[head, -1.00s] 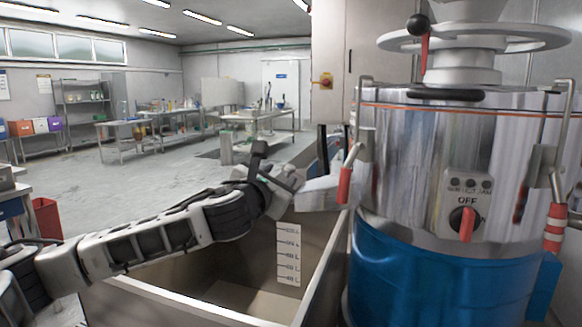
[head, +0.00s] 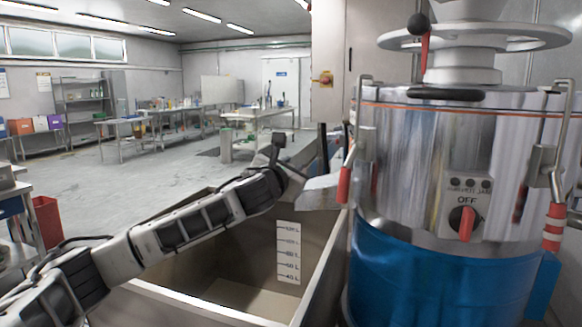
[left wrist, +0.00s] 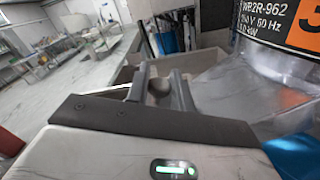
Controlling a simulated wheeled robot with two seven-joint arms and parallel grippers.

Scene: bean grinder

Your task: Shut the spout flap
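The steel spout (head: 318,192) juts from the left side of the grinder (head: 430,170), over the bin. My left gripper (head: 298,178) reaches to the spout's far left side, its fingers mostly hidden in the head view. In the left wrist view my left gripper (left wrist: 160,88) has its two fingers apart, with a dark round knob (left wrist: 158,87) between them. I cannot make out a firm grip on it. The spout (left wrist: 225,85) shows just right of the fingers. The flap itself is hard to make out. My right gripper is not in view.
A deep bin (head: 200,312) with a litre scale stands below the spout, under my left arm. Red-handled clamps (head: 344,185) hang on the grinder's side. A red-knobbed switch (head: 466,222) reads OFF. Open floor and work tables (head: 255,113) lie behind.

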